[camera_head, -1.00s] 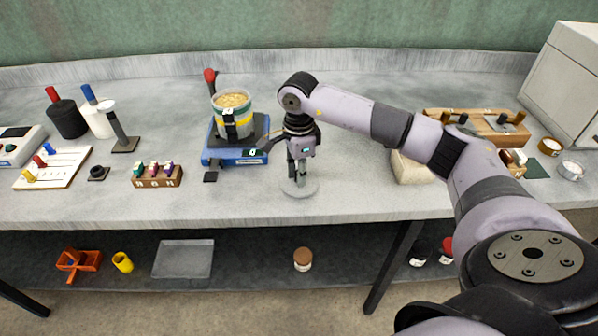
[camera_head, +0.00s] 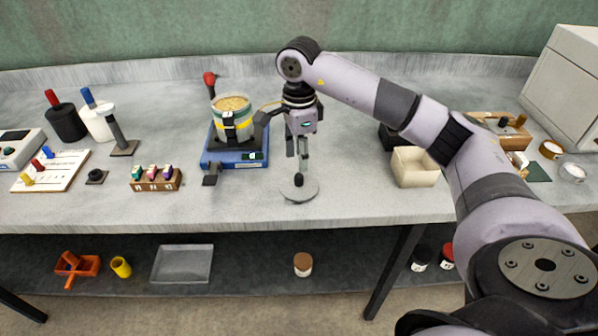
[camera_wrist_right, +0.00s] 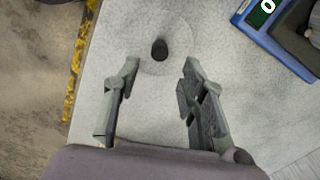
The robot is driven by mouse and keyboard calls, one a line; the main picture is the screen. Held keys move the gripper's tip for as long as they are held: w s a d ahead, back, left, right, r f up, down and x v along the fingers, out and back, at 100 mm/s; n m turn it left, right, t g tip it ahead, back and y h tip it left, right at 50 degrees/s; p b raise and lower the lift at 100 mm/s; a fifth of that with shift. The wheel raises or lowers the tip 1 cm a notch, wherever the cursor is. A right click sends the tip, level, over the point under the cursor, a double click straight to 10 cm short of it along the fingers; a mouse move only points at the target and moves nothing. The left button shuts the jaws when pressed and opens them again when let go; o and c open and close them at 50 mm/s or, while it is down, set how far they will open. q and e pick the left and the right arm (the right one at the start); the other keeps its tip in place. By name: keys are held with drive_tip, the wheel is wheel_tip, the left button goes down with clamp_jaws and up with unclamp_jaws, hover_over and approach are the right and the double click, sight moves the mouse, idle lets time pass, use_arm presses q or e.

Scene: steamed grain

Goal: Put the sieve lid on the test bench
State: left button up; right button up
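The sieve lid (camera_head: 299,191) is a pale grey disc with a dark knob, lying flat on the grey test bench (camera_head: 370,207) near its front edge. In the right wrist view the lid (camera_wrist_right: 172,35) lies ahead of the fingertips, its knob between their lines. My right gripper (camera_head: 297,150) points down above the lid, apart from the knob. In the right wrist view its fingers (camera_wrist_right: 158,78) are spread with nothing between them. My left gripper is not in view.
A blue scale (camera_head: 234,158) holding a grain-filled container (camera_head: 232,118) stands left of my right gripper. A beige box (camera_head: 416,168) stands to its right. Bench around the lid is clear. A lower shelf holds a tray (camera_head: 183,264) and a brown-capped jar (camera_head: 303,264).

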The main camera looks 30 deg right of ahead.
sight(298, 176)
wheel_tip(298, 176, up, 5)
drive_tip(key=shift+r, duration=0.1)
drive_tip(key=shift+a, duration=0.1)
idle(1.4)
